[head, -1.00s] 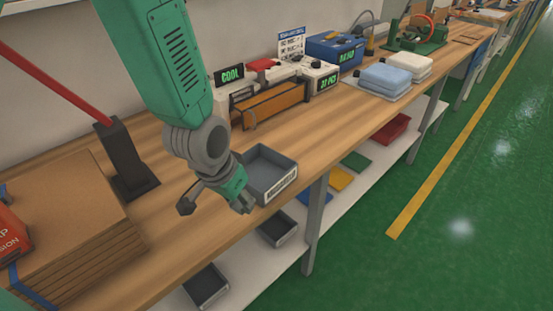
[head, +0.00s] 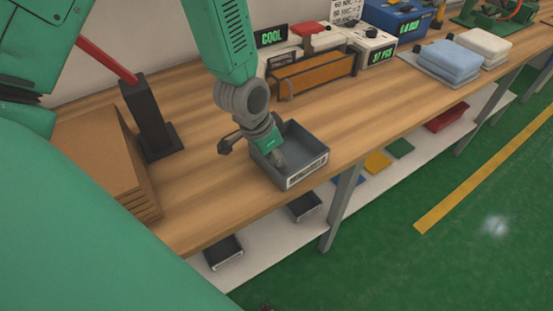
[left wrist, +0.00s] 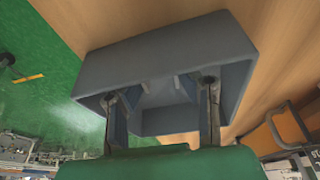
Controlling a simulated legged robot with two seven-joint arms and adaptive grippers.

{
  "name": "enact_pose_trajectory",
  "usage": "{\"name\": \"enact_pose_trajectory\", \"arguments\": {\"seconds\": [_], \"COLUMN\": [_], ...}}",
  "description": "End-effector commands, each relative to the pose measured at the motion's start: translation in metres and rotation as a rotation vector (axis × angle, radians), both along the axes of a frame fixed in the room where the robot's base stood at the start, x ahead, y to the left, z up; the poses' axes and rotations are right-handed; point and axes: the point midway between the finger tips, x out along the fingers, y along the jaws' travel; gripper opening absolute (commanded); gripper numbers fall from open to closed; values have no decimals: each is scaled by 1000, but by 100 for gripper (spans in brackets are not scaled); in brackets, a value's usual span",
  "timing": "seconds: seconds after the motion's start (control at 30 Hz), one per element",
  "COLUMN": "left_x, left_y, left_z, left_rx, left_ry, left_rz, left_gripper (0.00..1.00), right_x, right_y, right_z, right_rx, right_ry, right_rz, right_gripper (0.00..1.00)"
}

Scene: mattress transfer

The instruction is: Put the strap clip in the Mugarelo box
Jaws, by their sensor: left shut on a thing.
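A dark grey open box (head: 318,161) with a white label on its front wall stands at the front edge of the wooden table. The label is too small to read. My left gripper (head: 278,162) reaches down into it, fingers inside the walls. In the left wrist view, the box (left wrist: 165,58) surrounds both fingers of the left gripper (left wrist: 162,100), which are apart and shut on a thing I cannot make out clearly. I cannot pick out the strap clip in either view. My right gripper is not in view.
An orange-brown holder (head: 318,76) and display devices (head: 368,46) stand behind the box. A stack of brown cardboard (head: 95,160) and a black stand (head: 150,120) are to the left. Folded cloths (head: 450,60) lie farther right. Table beside the box is clear.

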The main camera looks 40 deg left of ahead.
Motion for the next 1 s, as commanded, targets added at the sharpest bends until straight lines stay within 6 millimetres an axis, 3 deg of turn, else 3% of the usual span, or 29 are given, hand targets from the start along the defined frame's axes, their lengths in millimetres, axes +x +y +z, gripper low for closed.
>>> {"name": "enact_pose_trajectory", "arguments": {"seconds": [0.43, 0.47, 0.5, 1.0], "left_x": [0, 0, 0, 0], "left_y": [-3, -3, -3, -1], "left_z": [-10, -11, -10, -11], "left_rx": [4, 4, 3, 2], "left_ry": [-1, -1, 0, 0], "left_rz": [0, 0, 0, 1], "left_gripper": [10, 33, 38, 38], "right_x": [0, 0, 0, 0], "right_y": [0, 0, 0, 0], "right_z": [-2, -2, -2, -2], "right_rx": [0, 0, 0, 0], "right_ry": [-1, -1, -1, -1], "right_rz": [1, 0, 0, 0], "right_gripper": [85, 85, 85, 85]}}
